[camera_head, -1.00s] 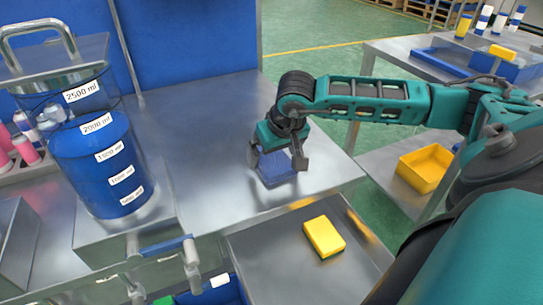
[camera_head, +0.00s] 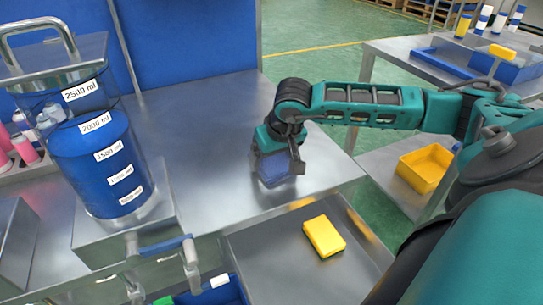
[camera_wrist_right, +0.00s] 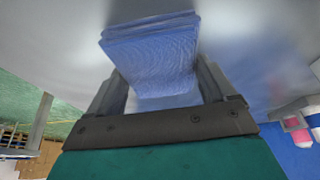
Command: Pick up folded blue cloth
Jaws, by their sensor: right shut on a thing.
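The folded blue cloth (camera_head: 274,169) is between the fingers of my right gripper (camera_head: 278,165) above the steel table. In the right wrist view the layered cloth (camera_wrist_right: 152,55) sits between the two fingers of the right gripper (camera_wrist_right: 155,88), which are shut on it. Its folded edges face away from the palm. I cannot tell exactly how far the cloth is off the table. My left gripper is not in view.
A steel table (camera_head: 205,120) is clear around the cloth. A tank of blue liquid (camera_head: 100,165) stands at the left. A yellow sponge (camera_head: 324,237) lies on a lower steel surface in front. A yellow bin (camera_head: 426,168) is on a shelf at right.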

